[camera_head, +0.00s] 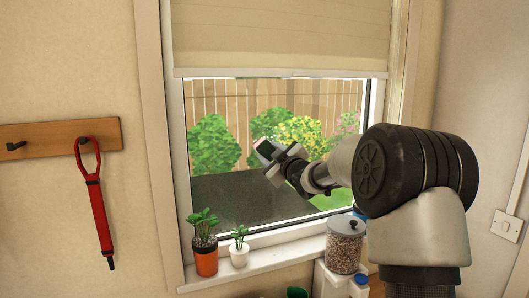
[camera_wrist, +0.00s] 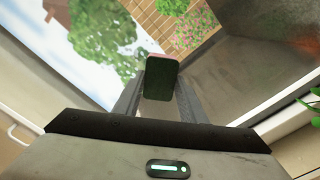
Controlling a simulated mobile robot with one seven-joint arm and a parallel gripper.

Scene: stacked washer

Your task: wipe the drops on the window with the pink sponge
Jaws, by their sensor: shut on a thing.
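The window (camera_head: 235,205) fills the middle of the head view, with a blind over its upper part. My gripper (camera_head: 274,160) is in front of the glass, around the middle of the pane. It is shut on the pink sponge (camera_head: 265,149). In the wrist view the sponge (camera_wrist: 160,79) stands between the two fingers, with a dark face towards the camera and a thin pink edge on top. The glass (camera_wrist: 240,75) lies beyond it, tilted in the picture. I cannot tell whether the sponge touches the glass. I cannot make out separate drops.
A potted plant in an orange pot (camera_head: 206,260), a small white pot (camera_head: 239,254) and a glass jar (camera_head: 344,244) stand along the sill. A lowered blind (camera_head: 280,38) covers the window top. A red strap (camera_head: 98,205) hangs from a wall rack (camera_head: 50,134) at left.

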